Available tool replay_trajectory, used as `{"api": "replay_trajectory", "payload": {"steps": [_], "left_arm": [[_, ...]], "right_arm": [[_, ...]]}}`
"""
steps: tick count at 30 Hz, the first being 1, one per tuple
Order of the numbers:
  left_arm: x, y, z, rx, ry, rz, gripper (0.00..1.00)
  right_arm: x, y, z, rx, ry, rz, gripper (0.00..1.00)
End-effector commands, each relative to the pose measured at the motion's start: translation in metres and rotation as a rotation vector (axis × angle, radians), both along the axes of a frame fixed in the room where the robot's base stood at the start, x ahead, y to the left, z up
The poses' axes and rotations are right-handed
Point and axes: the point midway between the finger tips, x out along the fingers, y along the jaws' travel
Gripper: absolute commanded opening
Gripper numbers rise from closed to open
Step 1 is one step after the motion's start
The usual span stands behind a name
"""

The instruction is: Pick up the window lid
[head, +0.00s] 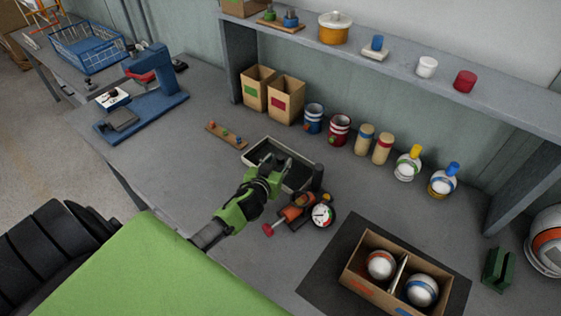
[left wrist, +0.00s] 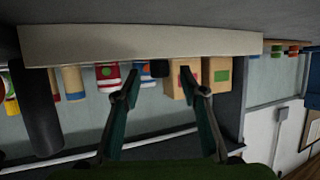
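A rectangular frame with a light rim and dark middle, which looks like the window lid (head: 254,148), lies on the grey bench. A short dark post (head: 318,178) stands at its right end. My left gripper (head: 274,166) is over the near part of the frame and hides some of it. In the left wrist view the two fingers (left wrist: 159,76) are spread apart with nothing between them. The pale rim (left wrist: 140,45) crosses beyond the fingertips, and the dark post (left wrist: 36,115) is at the left. Whether the fingers touch the frame cannot be told. My right gripper does not show.
An orange device with a dial gauge (head: 322,215) sits right beside my left gripper. An open box with two balls (head: 395,273) is at the front right. Cartons, cups and bottles line the back under a shelf (head: 400,70). A blue press (head: 150,95) stands left.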

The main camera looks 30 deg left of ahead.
Motion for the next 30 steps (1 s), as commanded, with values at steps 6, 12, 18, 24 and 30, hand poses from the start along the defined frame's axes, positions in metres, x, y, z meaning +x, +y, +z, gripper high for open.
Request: {"api": "replay_trajectory", "payload": {"steps": [6, 12, 18, 24, 30], "left_arm": [[0.0144, 0.0031, -0.0069, -0.002, 0.001, -0.001, 0.39], [0.0147, 0.0032, -0.0075, -0.002, 0.001, -0.001, 0.39], [0.0145, 0.0031, -0.0074, -0.002, 0.001, -0.001, 0.0], [0.0144, 0.0031, -0.0073, -0.002, 0.001, -0.001, 0.0], [0.0144, 0.0032, -0.0054, -0.001, 0.0, -0.001, 0.0]], "right_arm": [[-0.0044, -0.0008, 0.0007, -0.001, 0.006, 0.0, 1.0], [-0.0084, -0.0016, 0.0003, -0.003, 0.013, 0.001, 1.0], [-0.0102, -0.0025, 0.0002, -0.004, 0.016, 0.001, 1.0], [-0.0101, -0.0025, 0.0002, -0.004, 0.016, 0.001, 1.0], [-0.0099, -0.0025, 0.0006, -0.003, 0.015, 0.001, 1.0]]}}
